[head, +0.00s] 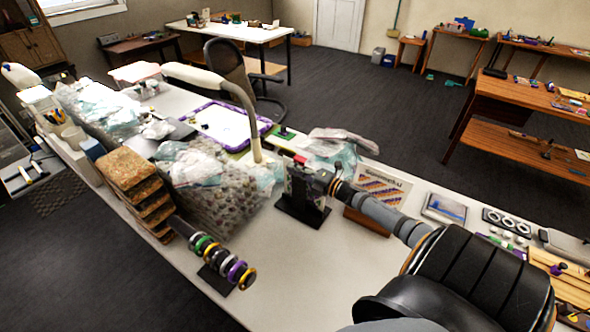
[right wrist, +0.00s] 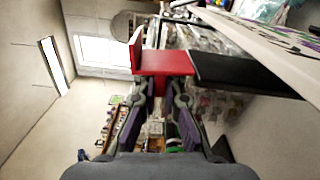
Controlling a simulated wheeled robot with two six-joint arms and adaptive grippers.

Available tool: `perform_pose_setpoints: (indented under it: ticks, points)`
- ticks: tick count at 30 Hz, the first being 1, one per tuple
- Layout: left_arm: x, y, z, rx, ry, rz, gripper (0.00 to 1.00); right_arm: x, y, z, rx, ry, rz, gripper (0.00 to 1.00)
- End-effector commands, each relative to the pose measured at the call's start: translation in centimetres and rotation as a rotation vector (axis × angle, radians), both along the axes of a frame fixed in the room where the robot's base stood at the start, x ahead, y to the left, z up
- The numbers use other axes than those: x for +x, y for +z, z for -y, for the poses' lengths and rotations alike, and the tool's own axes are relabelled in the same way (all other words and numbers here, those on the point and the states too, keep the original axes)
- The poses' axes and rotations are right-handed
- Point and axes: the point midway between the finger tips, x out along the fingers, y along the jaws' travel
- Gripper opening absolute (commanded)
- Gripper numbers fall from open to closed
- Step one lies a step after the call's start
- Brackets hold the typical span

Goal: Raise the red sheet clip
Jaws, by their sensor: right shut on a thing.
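The red sheet clip (head: 299,159) is a small bright red piece at the top of a dark upright stand (head: 302,211) on the long white table. In the right wrist view the clip (right wrist: 165,63) is a red block with a raised tab at its left. It sits between my fingertips, and a flat black piece (right wrist: 243,73) reaches from it to the right. My right gripper (head: 316,174) comes in from the right and is shut on the clip; its fingers also show in the right wrist view (right wrist: 160,88). I cannot tell whether the clip touches the stand. My left gripper is not in view.
A ring stand (head: 219,257) and a stack of brown trays (head: 135,182) stand front left. Bagged beads (head: 205,195) lie left of the clip. A curved pale lamp arm (head: 245,105) rises behind. A patterned card (head: 381,187) is to the right. The table's front middle is clear.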

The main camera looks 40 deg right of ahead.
Motion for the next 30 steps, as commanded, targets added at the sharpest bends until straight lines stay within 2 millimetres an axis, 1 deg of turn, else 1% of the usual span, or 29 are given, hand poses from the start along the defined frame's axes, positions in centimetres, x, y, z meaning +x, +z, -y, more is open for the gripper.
perform_pose_setpoints:
  ticks: [4, 5, 6, 9, 10, 20, 23, 26, 30]
  points:
    - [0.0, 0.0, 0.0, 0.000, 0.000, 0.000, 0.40, 0.0, -0.1, 0.0, 0.000, -0.001, -0.002, 0.00]
    - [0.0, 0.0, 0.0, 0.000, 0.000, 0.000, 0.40, 0.0, -0.1, 0.0, 0.000, -0.001, -0.002, 0.11]
    - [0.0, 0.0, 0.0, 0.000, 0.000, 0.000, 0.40, 0.0, -0.1, 0.0, 0.000, -0.001, -0.002, 0.16]
    - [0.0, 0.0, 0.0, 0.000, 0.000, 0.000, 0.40, 0.0, -0.1, 0.0, 0.001, 0.000, -0.001, 0.30]
    - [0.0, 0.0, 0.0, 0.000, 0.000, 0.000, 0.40, 0.0, 0.0, 0.0, 0.001, 0.000, -0.001, 0.32]
    - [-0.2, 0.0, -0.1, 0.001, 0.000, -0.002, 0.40, -0.3, 0.0, 0.1, 0.002, 0.000, -0.002, 0.32]
    - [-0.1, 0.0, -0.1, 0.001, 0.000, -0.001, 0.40, -1.3, -0.1, 0.4, 0.000, 0.001, -0.004, 0.32]
    - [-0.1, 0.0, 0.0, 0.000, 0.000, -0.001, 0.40, -3.2, -0.2, 0.9, -0.002, 0.004, -0.008, 0.32]
    - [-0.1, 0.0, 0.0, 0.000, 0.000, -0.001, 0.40, -6.1, -0.3, 1.7, -0.003, 0.006, -0.009, 0.32]
